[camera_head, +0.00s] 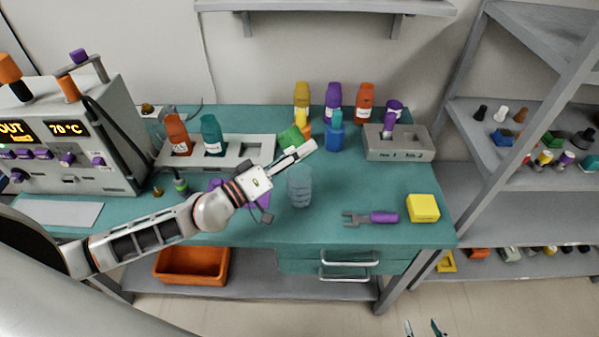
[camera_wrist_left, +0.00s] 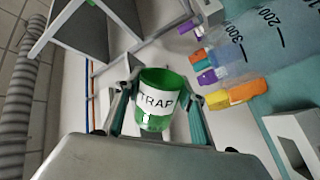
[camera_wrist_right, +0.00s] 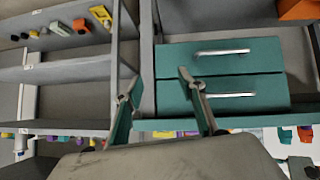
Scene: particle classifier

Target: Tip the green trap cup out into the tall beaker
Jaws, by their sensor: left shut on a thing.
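The green trap cup (camera_wrist_left: 156,108), with a white "TRAP" label, is between the fingers of my left gripper (camera_wrist_left: 160,95), shut on it. Compared with the upright beaker in the left wrist view, the cup lies tipped well over to its side. In the head view the cup (camera_head: 289,137) is partly hidden behind my left gripper (camera_head: 296,152). The tall beaker (camera_head: 300,187) is clear and graduated, upright on the bench in front of the cup. It also shows at the upper right of the left wrist view (camera_wrist_left: 262,38). My right gripper (camera_wrist_right: 160,85) is open and empty, low before the bench.
Colored bottles (camera_head: 333,102) stand behind the cup. A grey rack (camera_head: 398,144) is to the right. A purple-handled tool (camera_head: 383,217) and a yellow block (camera_head: 423,208) lie at the front right. A heater unit (camera_head: 80,135) fills the left. Bench around the beaker's right is clear.

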